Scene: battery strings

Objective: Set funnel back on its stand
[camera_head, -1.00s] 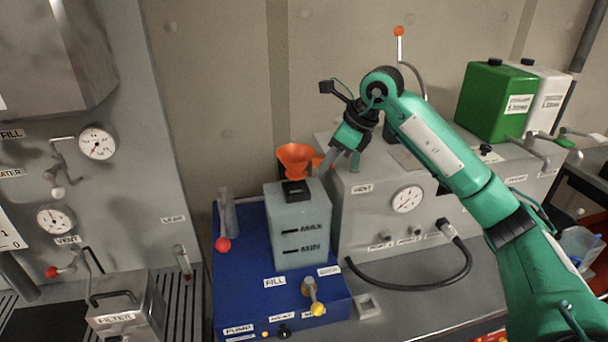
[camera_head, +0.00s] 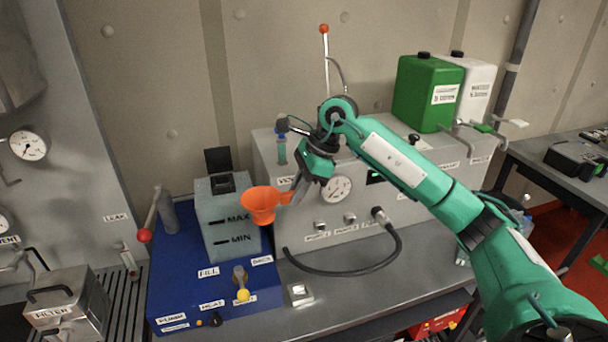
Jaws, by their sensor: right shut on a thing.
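The orange funnel (camera_head: 262,204) is in the air, mouth upward, in front of the right side of the grey tank with MAX and MIN marks (camera_head: 228,226). My right gripper (camera_head: 294,197) is shut on the funnel's side handle and comes in from the right. The funnel's lower tip is barely visible. My left gripper is not in view.
The tank stands on a blue pump unit (camera_head: 180,284) with a yellow-tipped valve (camera_head: 242,284). A grey cabinet with a gauge (camera_head: 270,160) is behind my right gripper. A black hose (camera_head: 345,272) curves over the bench. The bench (camera_head: 370,292) is bare to the right of the pale block.

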